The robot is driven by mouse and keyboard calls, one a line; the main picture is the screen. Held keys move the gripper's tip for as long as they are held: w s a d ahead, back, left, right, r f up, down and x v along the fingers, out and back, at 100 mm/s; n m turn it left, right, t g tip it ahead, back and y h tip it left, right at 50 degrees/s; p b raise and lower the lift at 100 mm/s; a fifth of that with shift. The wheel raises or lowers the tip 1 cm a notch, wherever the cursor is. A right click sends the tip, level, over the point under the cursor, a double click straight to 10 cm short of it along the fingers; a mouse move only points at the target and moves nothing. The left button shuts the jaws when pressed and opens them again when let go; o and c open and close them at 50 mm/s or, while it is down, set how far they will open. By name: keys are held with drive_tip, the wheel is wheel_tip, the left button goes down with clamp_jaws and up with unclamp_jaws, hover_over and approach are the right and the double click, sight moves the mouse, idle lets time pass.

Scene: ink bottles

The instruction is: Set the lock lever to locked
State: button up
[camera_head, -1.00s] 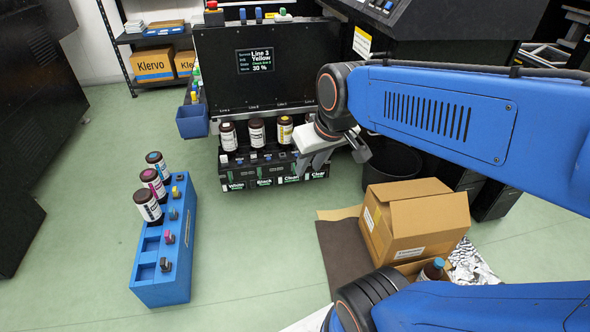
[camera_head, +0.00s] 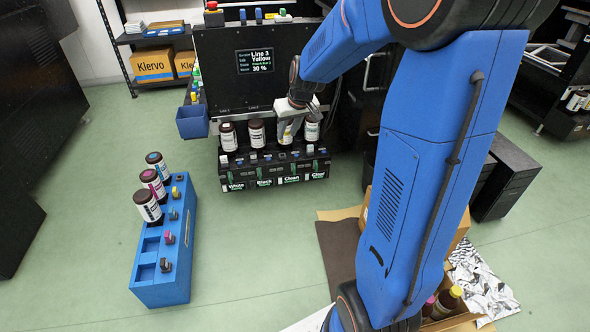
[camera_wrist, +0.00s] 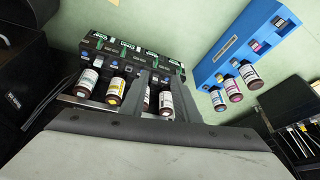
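The ink station (camera_head: 250,95) is a black cabinet with a row of bottles and a lower front strip (camera_head: 278,172) carrying small blue and pale parts. A lock lever cannot be singled out among these small parts. My gripper (camera_head: 288,138) hangs in front of the third bottle from the left and mostly hides it. In the wrist view the two dark fingers (camera_wrist: 147,95) stand a little apart, with nothing seen held between them. The yellow-labelled bottle (camera_wrist: 115,90) shows beside the fingers, and the labelled strip (camera_wrist: 130,52) lies beyond.
The screen (camera_head: 255,60) reads Line 3, Yellow, 30 %. A blue rack (camera_head: 163,285) with several bottles stands on the floor at left. Cardboard boxes (camera_head: 462,228) are at lower right. The floor between is clear.

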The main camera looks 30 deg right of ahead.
drive_tip(key=w+d+f, duration=0.7)
drive_tip(key=w+f, duration=0.2)
drive_tip(key=f, duration=0.4)
drive_tip(key=w+d+f, duration=0.7)
drive_tip(key=w+f, duration=0.1)
drive_tip(key=f, duration=0.4)
drive_tip(key=d+x, duration=0.1)
drive_tip(key=x, duration=1.6)
drive_tip(key=shift+s+d+f+m+h, duration=0.15)
drive_tip(key=shift+d+f+m+h, duration=0.25)
drive_tip(key=shift+f, duration=0.05)
